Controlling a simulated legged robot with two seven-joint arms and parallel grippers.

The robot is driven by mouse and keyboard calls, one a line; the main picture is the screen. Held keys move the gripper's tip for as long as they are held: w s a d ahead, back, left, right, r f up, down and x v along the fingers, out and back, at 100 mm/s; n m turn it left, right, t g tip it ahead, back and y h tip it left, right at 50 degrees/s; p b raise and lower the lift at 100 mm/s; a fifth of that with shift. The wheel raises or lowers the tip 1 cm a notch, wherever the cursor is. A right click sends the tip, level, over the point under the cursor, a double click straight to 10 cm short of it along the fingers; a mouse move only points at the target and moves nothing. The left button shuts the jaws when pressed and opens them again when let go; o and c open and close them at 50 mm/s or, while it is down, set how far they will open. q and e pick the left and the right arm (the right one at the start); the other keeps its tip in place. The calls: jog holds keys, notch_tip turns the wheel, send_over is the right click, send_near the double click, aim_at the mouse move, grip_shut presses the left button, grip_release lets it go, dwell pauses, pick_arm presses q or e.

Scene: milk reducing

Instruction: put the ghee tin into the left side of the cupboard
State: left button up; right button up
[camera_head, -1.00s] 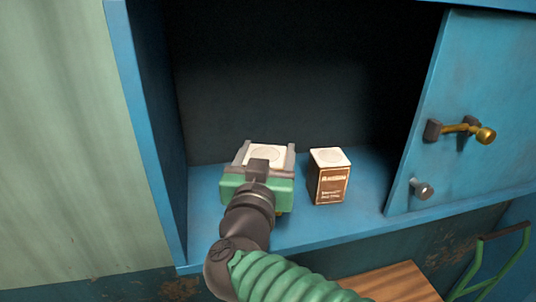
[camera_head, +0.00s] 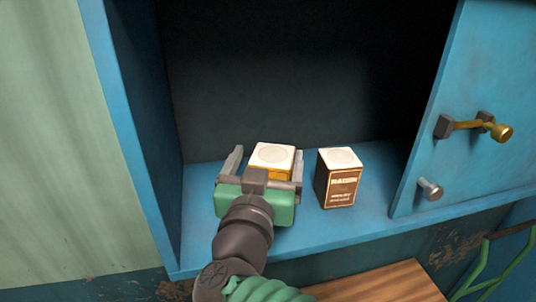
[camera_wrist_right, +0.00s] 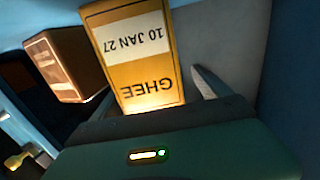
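The ghee tin (camera_head: 272,155), yellow with a white top, stands on the left part of the cupboard (camera_head: 200,210) shelf. In the right wrist view, the ghee tin (camera_wrist_right: 138,55) shows its GHEE label upside down, close in front of the gripper. My right gripper (camera_head: 265,168) is open, with its fingers on either side of the tin. There is a clear gap between the left finger and the tin; the right finger is close to it. Whether the right finger touches is hard to tell. My left gripper is out of view.
A brown box with a white top (camera_head: 339,180) stands on the shelf right of the tin. It also shows in the right wrist view (camera_wrist_right: 65,65). The blue cupboard door (camera_head: 470,80) with a brass handle is at right. The cupboard's left wall (camera_head: 130,110) is left of the gripper.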

jog(key=s+b, duration=0.2)
jog(key=s, duration=0.7)
jog(key=shift+d, duration=0.15)
jog(key=shift+s+d+r, duration=0.1)
jog(key=shift+s+r, duration=0.05)
jog(key=shift+s, duration=0.15)
jog(key=shift+w+a, duration=0.15)
jog(key=shift+a, duration=0.25)
jog(key=shift+w+d, duration=0.1)
jog(key=shift+d, duration=0.1)
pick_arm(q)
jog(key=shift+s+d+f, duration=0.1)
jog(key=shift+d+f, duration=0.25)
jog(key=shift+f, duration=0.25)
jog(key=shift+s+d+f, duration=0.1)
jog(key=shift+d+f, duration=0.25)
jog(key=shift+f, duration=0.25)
pick_arm(e)
jog(key=shift+w, duration=0.1)
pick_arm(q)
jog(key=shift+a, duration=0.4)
pick_arm(e)
jog(key=shift+a, duration=0.45)
